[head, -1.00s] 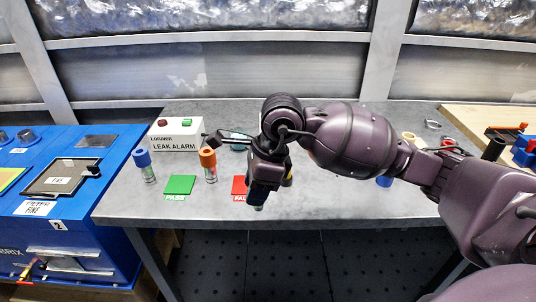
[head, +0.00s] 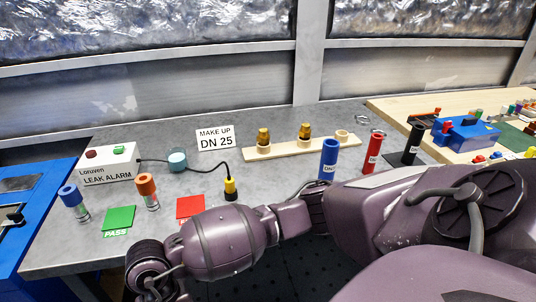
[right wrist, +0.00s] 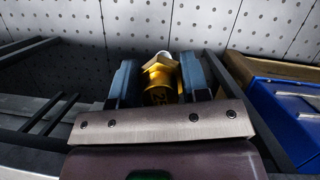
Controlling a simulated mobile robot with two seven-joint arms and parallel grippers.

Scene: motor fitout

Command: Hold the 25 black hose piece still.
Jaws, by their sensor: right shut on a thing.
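A black hose piece (head: 412,144) stands upright on a dark base at the right of the grey bench, with a white label too small to read. No gripper is at it. My right arm crosses the front of the head view toward the lower left, and its fingers are hidden there. In the right wrist view my right gripper (right wrist: 158,84) is shut on a brass fitting (right wrist: 160,76) marked "25", over a dotted floor. My left gripper is not in view.
A red hose piece (head: 373,153) and a blue hose piece (head: 328,159) stand left of the black one. A wooden rack (head: 284,149) holds two brass fittings. A "MAKE UP DN 25" sign (head: 215,138) and a leak alarm box (head: 106,166) stand behind.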

